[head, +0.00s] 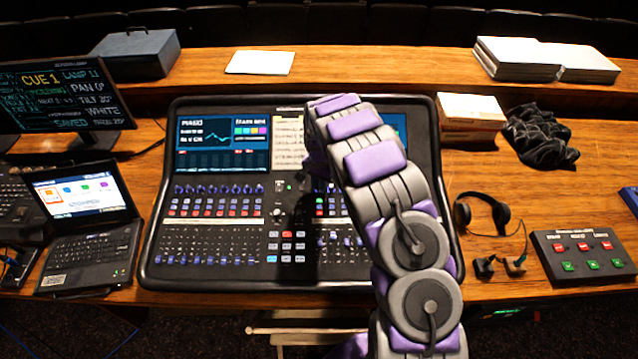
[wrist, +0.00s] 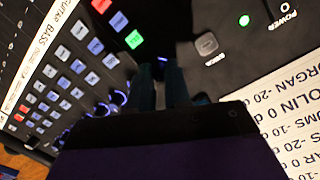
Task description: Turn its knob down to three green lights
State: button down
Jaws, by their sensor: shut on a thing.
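The mixing desk (head: 290,279) fills the middle of the head view, with rows of small knobs, lit buttons and faders. My arm reaches over its right half and hides my gripper there. In the wrist view the dark fingers of my gripper (wrist: 165,88) are close together at the desk's surface, shut on a small knob that the fingers mostly hide. A green-lit button (wrist: 133,39) is left of the fingertips, near red and white ones. Knobs with blue rings (wrist: 118,97) stand at the left. I cannot tell how many green lights belong to the held knob.
A paper list (wrist: 285,115) lies right of my gripper, below a green power light (wrist: 244,20). A laptop (head: 85,215) and a monitor (head: 60,90) stand left of the desk. Headphones (head: 483,212) and a button box (head: 582,257) lie at the right.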

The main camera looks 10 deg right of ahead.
jog(key=shift+r, duration=0.1)
jog(key=shift+w+r+n+h+p, duration=0.15)
jog(key=shift+n+p, duration=0.25)
jog(key=shift+n, duration=0.95)
jog(key=shift+w+f+n+h+p, duration=0.15)
jog(key=shift+n+p, duration=0.2)
jog(key=shift+n, duration=1)
jog(key=shift+r, duration=0.1)
jog(key=c, duration=1.4)
grip_release()
jog(key=shift+s, duration=0.1)
jog(key=shift+o, duration=0.2)
notch_tip(320, 180, up, 17)
jog(key=shift+a+p, duration=0.3)
jog(key=shift+a, duration=0.1)
jog(key=shift+s, duration=0.1)
